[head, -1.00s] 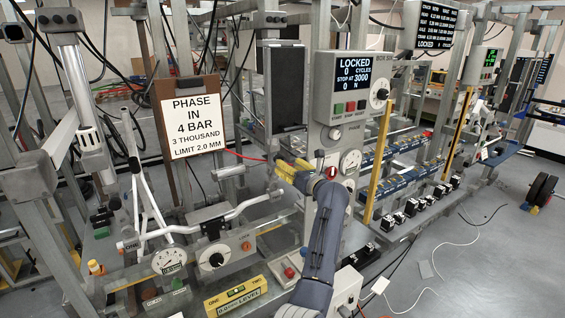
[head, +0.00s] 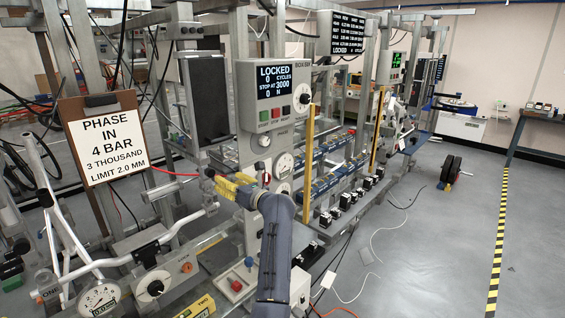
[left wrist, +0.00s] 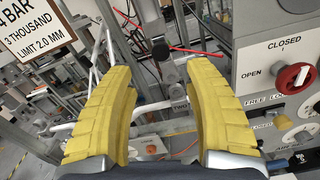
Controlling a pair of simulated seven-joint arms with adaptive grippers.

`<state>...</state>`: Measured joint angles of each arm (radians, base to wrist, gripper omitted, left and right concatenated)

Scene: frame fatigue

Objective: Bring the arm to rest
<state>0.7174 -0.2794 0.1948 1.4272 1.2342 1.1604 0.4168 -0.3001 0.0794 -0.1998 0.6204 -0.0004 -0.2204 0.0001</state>
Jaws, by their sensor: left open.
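My left arm (head: 275,250) reaches up from the bottom of the head view, in blue-grey. Its gripper (head: 222,182) has yellow fingers and is beside the machine's front, below the grey control box (head: 274,98). In the left wrist view the gripper (left wrist: 160,78) is open, its two yellow fingers wide apart with nothing held between them. Between and beyond the fingers are a white bent tube (left wrist: 92,118) and grey frame parts. A panel with a red knob (left wrist: 293,77), marked OPEN and CLOSED, is right of the fingers. My right gripper is not in view.
A placard (head: 103,137) hangs at left. The white bicycle frame (head: 70,245) and a dial gauge (head: 99,298) are at lower left. Upright posts (head: 309,160) and rails stand right of the arm. Open grey floor (head: 420,255) lies at right, with loose cables.

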